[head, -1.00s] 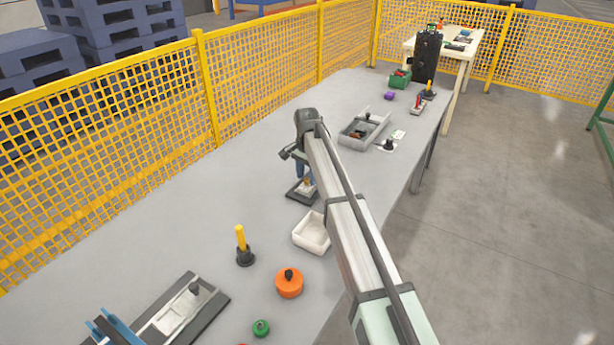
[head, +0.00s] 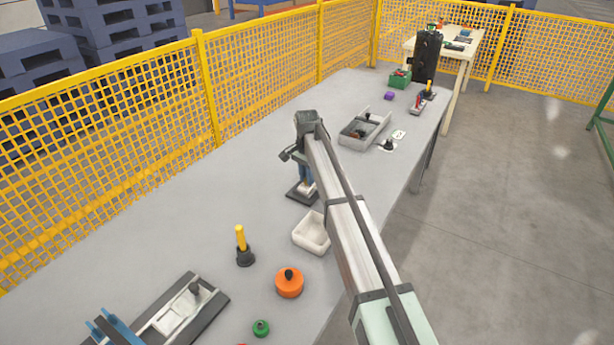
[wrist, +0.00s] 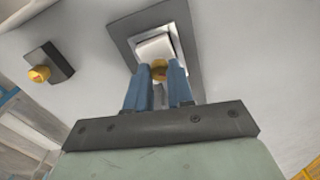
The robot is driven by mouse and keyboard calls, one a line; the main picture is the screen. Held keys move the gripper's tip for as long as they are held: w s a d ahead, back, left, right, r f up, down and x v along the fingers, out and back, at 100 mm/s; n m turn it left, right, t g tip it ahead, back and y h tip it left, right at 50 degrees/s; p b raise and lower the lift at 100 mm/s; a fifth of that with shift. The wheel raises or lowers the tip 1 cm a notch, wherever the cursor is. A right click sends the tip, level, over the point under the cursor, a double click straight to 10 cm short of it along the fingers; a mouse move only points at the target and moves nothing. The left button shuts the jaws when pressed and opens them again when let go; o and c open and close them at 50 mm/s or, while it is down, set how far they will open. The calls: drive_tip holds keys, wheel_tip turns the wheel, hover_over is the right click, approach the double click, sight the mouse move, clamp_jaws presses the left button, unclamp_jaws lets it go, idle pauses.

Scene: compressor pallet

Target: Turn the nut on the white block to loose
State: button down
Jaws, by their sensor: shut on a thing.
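The white block (wrist: 154,47) sits on a dark grey base plate (wrist: 124,31) in the wrist view. A small brass nut (wrist: 158,69) is at the block's near side, between the tips of my gripper (wrist: 158,74). The two blue fingers are shut on the nut. In the head view my gripper (head: 306,176) points down over the base plate (head: 295,194), and my arm hides most of the block and the nut. I cannot tell how tight the nut is.
A white tray (head: 311,233) stands close in front of the base plate. A yellow peg on a black foot (head: 241,240) and an orange round part (head: 289,283) stand nearer. A grey bin (head: 354,134) is behind.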

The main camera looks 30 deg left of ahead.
drive_tip(key=shift+n, duration=2.2)
drive_tip(key=c, duration=1)
unclamp_jaws()
drive_tip(key=shift+r, duration=0.1)
wheel_tip(320, 180, up, 14)
drive_tip(key=shift+f, duration=0.2)
